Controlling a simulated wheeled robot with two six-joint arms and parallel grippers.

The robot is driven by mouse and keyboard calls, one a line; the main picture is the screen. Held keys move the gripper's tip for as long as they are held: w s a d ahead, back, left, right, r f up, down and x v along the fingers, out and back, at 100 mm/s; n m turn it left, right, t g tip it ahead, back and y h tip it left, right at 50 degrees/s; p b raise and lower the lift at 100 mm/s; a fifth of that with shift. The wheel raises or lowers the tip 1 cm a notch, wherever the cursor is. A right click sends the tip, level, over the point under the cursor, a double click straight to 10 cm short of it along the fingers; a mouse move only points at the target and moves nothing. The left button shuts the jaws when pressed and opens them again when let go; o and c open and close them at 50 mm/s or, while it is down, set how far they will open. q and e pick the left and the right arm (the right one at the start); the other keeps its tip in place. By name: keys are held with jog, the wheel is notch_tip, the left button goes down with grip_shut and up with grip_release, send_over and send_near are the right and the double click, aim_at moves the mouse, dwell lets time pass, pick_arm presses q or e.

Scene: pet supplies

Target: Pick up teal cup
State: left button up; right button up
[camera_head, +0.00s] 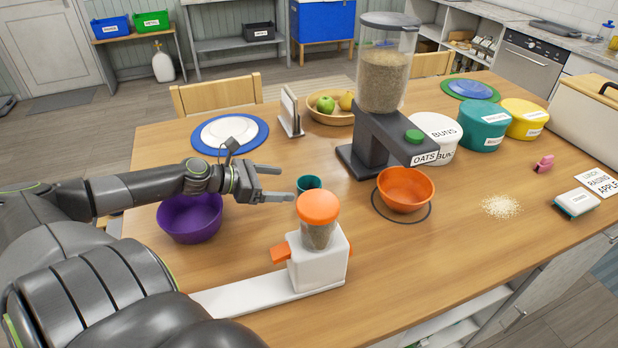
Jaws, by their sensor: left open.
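The teal cup (308,183) stands on the wooden table, just behind the orange-lidded white dispenser (319,250), which hides its lower part. My left gripper (287,184) comes in from the left with its jaws open. Its fingers point right toward the cup, with the fingertips just left of it. Nothing shows between the fingers. I cannot tell from this view whether a finger touches the cup. My right gripper is not in view.
A purple bowl (190,218) sits below my left forearm. An orange bowl (405,189) stands right of the cup, under the oats dispenser (383,85). A blue-rimmed plate (259,131) lies behind the gripper. Spilled oats (501,206) lie at right. The front right tabletop is clear.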

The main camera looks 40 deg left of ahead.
aim_at(297, 186)
pick_arm(q)
jog(key=shift+w+d+f+b, duration=0.2)
jog(key=shift+w+f+b, duration=0.15)
jog(key=shift+w, duration=0.05)
jog(key=shift+w+d, duration=0.15)
jog(key=shift+w, duration=0.1)
jog(key=shift+b+x, duration=0.45)
jog(key=shift+x, duration=1.55)
jog(key=x, duration=0.4)
jog(key=shift+w+r+p, duration=0.2)
jog(key=shift+r+p, duration=0.1)
jog(key=shift+p, duration=0.05)
jog(key=shift+w+d+f, duration=0.15)
jog(key=shift+w+f, duration=0.15)
jog(key=shift+w, duration=0.2)
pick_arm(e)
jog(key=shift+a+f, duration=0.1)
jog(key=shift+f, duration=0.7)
pick_arm(q)
jog(key=c, duration=1.1)
